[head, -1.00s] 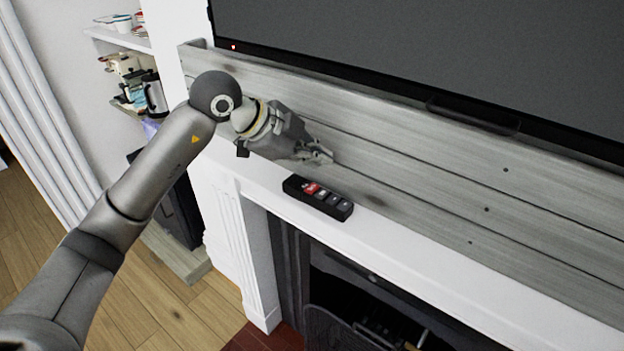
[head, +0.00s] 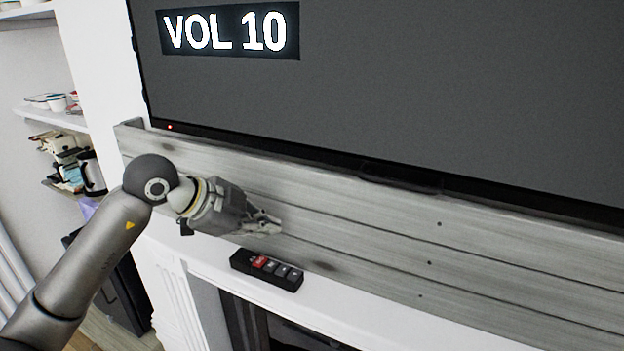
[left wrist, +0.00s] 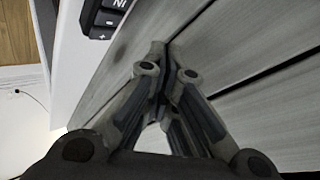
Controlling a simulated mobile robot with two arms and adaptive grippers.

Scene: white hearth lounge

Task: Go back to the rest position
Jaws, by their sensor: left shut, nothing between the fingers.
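My left gripper (head: 272,226) is shut and empty. In the head view it hovers above the white mantel, in front of the grey wooden boards and just above and behind the black remote. In the left wrist view its fingers (left wrist: 165,60) come together with nothing between them, over the mantel and boards. My right gripper is in neither view.
A black remote (head: 266,269) with a red button lies on the white mantel (head: 345,317); part of it shows in the left wrist view (left wrist: 103,18). The wall screen (head: 400,90) reads "VOL 10". Shelves (head: 45,114) with cups and kitchen items stand at left.

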